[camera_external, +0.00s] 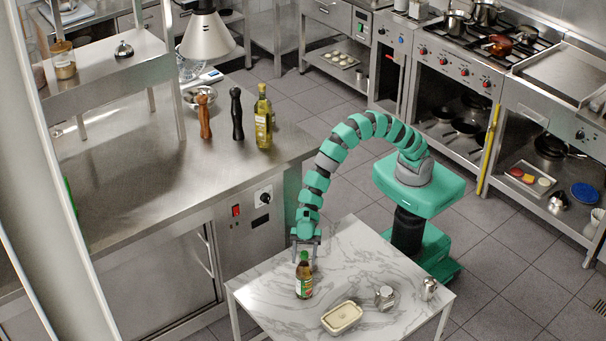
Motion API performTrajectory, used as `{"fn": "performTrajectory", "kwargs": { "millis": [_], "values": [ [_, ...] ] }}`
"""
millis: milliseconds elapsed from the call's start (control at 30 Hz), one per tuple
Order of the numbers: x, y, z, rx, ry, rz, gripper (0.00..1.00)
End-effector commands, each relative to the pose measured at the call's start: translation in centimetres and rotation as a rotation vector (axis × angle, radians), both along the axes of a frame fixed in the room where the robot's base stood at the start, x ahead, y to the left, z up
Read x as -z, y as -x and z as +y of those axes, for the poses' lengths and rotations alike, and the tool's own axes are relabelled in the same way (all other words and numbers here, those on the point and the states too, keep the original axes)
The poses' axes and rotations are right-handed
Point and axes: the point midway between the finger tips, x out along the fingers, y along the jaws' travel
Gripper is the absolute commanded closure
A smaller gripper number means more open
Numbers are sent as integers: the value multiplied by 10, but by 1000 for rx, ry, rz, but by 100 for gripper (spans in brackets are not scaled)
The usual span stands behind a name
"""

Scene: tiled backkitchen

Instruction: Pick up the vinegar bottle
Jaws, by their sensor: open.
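The vinegar bottle (304,279) appears to be the dark bottle with a green and red label. It stands upright near the left side of the marble-topped table. My gripper (305,250) is open and points down, close to the bottle's neck and slightly behind it in the picture. I cannot tell whether the fingers touch the bottle or stand around its neck. The fingertips are small and partly hidden.
On the marble table (262,292) are a cream rectangular dish (342,317), a small metal-lidded jar (385,297) and a metal shaker (429,288). The steel counter (150,190) at left holds an oil bottle (263,120) and two pepper mills (237,115).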

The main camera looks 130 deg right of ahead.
Motion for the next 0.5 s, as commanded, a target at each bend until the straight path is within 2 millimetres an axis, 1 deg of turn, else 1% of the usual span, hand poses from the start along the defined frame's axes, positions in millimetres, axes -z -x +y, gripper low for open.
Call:
{"fn": "performTrajectory", "kwargs": {
  "millis": [33, 133, 400, 433, 467, 500],
  "values": [
    [4, -5, 5, -1, 1, -3, 46],
    [7, -10, 10, 0, 2, -2, 46],
    [7, -12, 12, 1, 1, -1, 46],
    [7, -12, 12, 1, 1, -1, 49],
    [7, -12, 12, 1, 1, -1, 57],
    [7, -12, 12, 1, 1, -1, 68]
  ]
}}
